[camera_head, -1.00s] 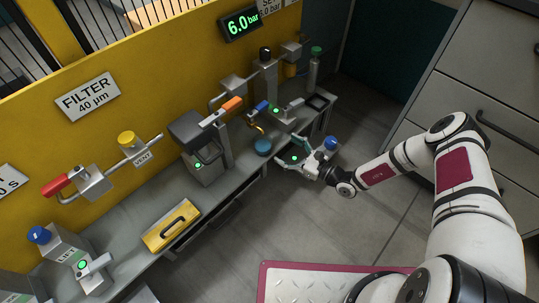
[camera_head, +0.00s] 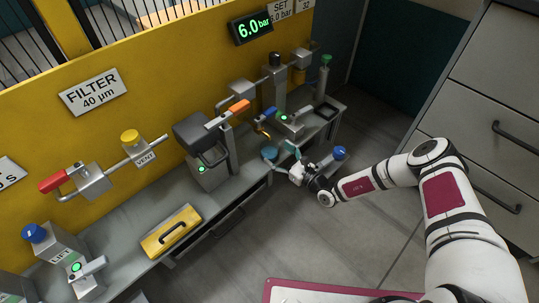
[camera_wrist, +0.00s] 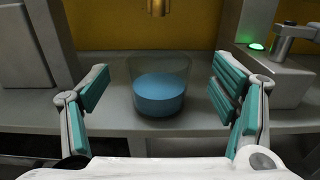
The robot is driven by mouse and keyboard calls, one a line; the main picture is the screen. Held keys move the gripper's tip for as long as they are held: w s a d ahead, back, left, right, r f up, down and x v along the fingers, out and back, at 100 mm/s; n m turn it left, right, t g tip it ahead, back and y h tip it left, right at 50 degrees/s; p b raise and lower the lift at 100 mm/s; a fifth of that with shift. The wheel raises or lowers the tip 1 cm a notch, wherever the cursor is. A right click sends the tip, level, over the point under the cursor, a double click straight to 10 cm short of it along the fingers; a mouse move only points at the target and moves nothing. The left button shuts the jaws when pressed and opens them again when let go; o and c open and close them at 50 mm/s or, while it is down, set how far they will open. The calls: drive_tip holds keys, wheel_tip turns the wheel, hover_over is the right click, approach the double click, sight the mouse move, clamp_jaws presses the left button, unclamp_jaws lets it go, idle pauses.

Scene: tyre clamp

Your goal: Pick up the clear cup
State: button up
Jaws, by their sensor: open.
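The clear cup (camera_wrist: 160,88) stands upright on the grey bench, with blue contents filling its lower part. In the head view the cup (camera_head: 269,153) shows small and blue near the bench's front edge, just left of my gripper (camera_head: 281,160). In the wrist view my gripper (camera_wrist: 163,98) is open, with one teal-padded finger on each side of the cup. There is a visible gap between each finger and the cup. I cannot tell how deep the fingertips reach around it.
A brass spout (camera_wrist: 159,6) hangs above and behind the cup. A block with a green light (camera_wrist: 276,75) stands close on the right, and a grey box (camera_wrist: 24,45) stands on the left. A yellow case (camera_head: 171,231) lies farther left on the bench (camera_head: 118,228).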

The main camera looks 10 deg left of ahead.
sight(276, 154)
drive_tip(key=b+x, duration=0.1)
drive_tip(key=x, duration=0.1)
drive_tip(key=f+b+x, duration=0.1)
drive_tip(key=x, duration=0.1)
drive_tip(key=shift+w+a+r+b, duration=0.15)
drive_tip(key=shift+w+a+b, duration=0.1)
drive_tip(key=shift+a+b, duration=0.1)
drive_tip(key=shift+c, duration=0.6)
drive_tip(key=c, duration=1.2)
drive_tip(key=shift+r, duration=0.1)
drive_tip(key=shift+c, duration=0.2)
